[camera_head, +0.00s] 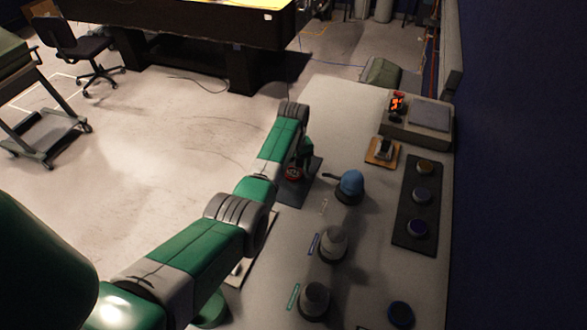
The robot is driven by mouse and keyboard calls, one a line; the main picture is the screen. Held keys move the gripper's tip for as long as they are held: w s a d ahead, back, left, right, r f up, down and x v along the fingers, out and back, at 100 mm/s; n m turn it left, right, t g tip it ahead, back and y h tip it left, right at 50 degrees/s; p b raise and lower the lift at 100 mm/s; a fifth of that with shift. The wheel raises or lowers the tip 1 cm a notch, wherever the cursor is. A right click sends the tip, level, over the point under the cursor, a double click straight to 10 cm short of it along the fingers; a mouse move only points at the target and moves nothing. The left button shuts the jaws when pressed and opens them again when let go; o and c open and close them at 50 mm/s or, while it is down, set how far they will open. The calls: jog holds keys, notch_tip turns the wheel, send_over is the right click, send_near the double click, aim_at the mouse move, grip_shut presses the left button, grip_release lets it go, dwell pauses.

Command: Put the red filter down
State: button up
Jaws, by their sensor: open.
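The red filter (293,174) is a small round piece with a red rim, low over or on a dark mat (290,196) near the table's left edge. I cannot tell whether it touches the mat. My gripper (303,163) is at the end of the green arm, pointing down right beside the filter. Its jaws are open, but the fingertips are small, dark and partly hidden by the arm.
A blue-topped kettle-like vessel (350,184) stands just right of the mat. Two grey rounded vessels (333,243) (314,299) stand nearer. A dark tray (408,211) with several round pieces lies right. A wooden board (377,160) and a scale-like box (429,133) stand farther back.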

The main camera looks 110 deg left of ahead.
aim_at(293, 173)
notch_tip(293, 173, up, 12)
jog(key=p, duration=0.2)
jog(key=shift+f, duration=0.15)
dwell(0.4)
